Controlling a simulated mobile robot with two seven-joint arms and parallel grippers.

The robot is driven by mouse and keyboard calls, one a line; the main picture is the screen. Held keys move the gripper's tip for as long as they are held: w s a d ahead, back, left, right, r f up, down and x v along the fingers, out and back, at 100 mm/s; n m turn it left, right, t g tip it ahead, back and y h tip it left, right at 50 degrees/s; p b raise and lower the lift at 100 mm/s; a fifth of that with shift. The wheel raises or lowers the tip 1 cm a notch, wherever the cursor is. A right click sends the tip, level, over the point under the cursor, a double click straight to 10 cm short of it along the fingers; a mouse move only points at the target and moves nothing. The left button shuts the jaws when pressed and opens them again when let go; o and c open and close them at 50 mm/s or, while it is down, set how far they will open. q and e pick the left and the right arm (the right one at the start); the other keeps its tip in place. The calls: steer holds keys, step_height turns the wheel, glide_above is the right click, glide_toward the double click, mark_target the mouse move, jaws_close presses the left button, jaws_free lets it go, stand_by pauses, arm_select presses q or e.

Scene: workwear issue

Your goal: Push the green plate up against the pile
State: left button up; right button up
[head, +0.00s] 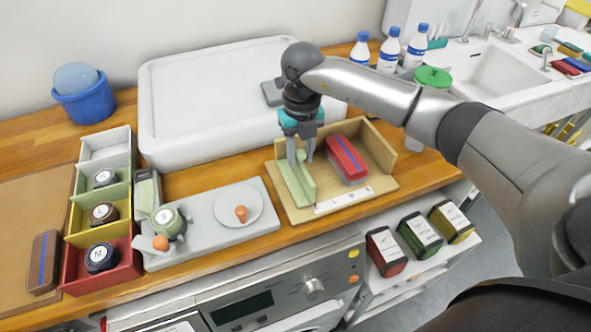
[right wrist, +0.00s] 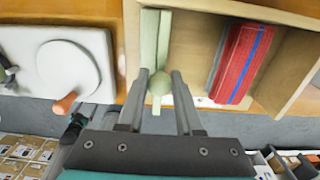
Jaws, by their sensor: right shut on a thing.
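The green plate (head: 292,187) stands near the left side of a wooden tray. It also shows in the right wrist view (right wrist: 149,40) as a long pale green strip with a rounded knob (right wrist: 160,84). My right gripper (head: 301,159) points down at the plate, its fingers shut on the knob. The pile (head: 346,156) is folded red cloth with a blue stripe, with grey layers under it. In the right wrist view the pile (right wrist: 240,60) lies to the right of the plate, with bare tray floor between them. My left gripper is out of view.
The wooden tray (head: 382,183) has raised back and right walls and a white label strip at its front. A grey scale-like board with a round plate (head: 228,212) is to the left. A large white lidded box (head: 190,100) stands behind. Bottles stand at the back right.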

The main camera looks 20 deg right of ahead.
steer(key=shift+s+d+b, duration=0.15)
steer(key=shift+d+b, duration=0.15)
steer(key=shift+d, duration=2.65)
steer(key=shift+s+d+b, duration=0.2)
steer(key=shift+d+b, duration=0.55)
steer(key=shift+d, duration=3.2)
steer(key=o, duration=0.8)
steer(key=shift+c, duration=0.2)
steer(key=shift+r, duration=0.1)
step_height(320, 180, up, 8)
steer(key=p, duration=0.6)
steer(key=shift+p, duration=0.4)
